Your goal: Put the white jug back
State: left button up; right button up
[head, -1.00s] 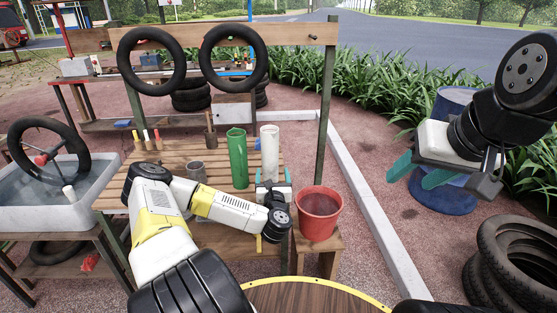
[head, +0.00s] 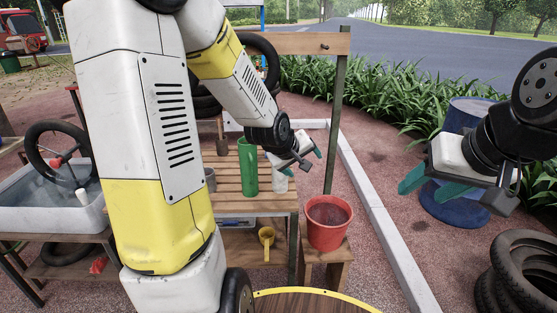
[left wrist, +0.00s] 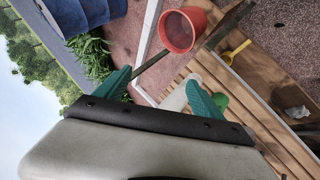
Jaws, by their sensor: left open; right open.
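The white jug (head: 280,184) stands upright on the slatted bench (head: 231,190), just right of a tall green container (head: 248,168). Its upper part is hidden behind my left gripper (head: 303,160) in the head view. That gripper is open and empty, above and to the right of the jug. In the left wrist view, a pale shape that looks like the jug (left wrist: 176,97) lies beyond the teal fingers, partly covered by one, with no grip on it. My right gripper (head: 424,190) is open and empty at the right, away from the bench.
A red bucket (head: 328,228) stands on a small wooden stool right of the bench. A yellow scoop (head: 267,237) is below the bench top. A blue drum (head: 455,203) and stacked tyres (head: 525,265) are at the right. A wooden post (head: 334,125) rises behind my left gripper.

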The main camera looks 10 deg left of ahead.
pick_arm(q)
jog(key=s+a+r+m, duration=0.1)
jog(key=s+r, duration=0.3)
jog(key=s, duration=0.4)
jog(key=s+a+r+m+g, duration=0.1)
jog(key=s+r+m, duration=0.3)
jog(key=s, duration=0.4)
jog(key=s+a+r+m+g, duration=0.1)
jog(key=s+r, duration=0.3)
jog(key=s, duration=0.4)
jog(key=shift+a+r+m+y, duration=0.3)
jog(key=shift+r+m, duration=0.05)
jog(key=shift+m, duration=0.35)
